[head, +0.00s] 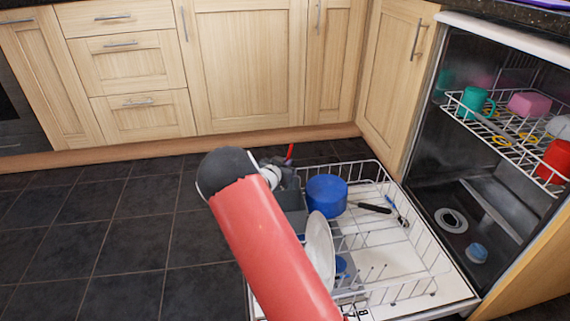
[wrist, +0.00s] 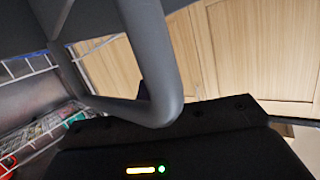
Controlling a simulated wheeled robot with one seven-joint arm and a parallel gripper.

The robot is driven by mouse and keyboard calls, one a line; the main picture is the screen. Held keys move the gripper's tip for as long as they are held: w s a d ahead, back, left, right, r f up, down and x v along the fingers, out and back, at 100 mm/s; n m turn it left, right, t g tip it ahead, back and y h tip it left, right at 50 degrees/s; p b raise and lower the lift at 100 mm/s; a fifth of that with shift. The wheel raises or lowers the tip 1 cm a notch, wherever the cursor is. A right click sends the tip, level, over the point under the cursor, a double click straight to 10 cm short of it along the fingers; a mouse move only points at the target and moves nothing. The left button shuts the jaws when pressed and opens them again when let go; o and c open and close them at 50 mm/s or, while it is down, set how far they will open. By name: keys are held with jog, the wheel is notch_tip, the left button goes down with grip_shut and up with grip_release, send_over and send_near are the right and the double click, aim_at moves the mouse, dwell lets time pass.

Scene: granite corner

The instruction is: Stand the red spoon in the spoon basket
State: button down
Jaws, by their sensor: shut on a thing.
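The red spoon (head: 290,152) shows in the head view as a thin red piece sticking up at my gripper (head: 287,172). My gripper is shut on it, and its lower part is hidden. The dark grey spoon basket (head: 291,201) stands on the left side of the lower dishwasher rack, just below my gripper and partly behind my red arm. Whether the spoon's lower end is inside the basket cannot be seen. In the wrist view a large grey bar crosses close to the camera, and the spoon cannot be made out.
The pulled-out lower rack (head: 425,248) holds a blue pot (head: 327,194) right of the basket, a white plate (head: 320,247), and a black-handled utensil (head: 374,208). The upper rack (head: 503,143) holds cups. Wooden cabinets stand behind; the tiled floor (head: 120,235) on the left is clear.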

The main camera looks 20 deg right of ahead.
jog(key=c, duration=1.5)
grip_release()
jog(key=shift+s+a+f, duration=0.1)
jog(key=shift+s+f, duration=0.05)
jog(key=shift+f, duration=0.4)
jog(key=shift+s+a, duration=0.1)
jog(key=v, duration=0.5)
jog(key=r+p+v, duration=0.1)
jog(key=v, duration=0.1)
jog(key=shift+s+a, duration=0.1)
jog(key=shift+a, duration=0.05)
jog(key=shift+r, duration=0.1)
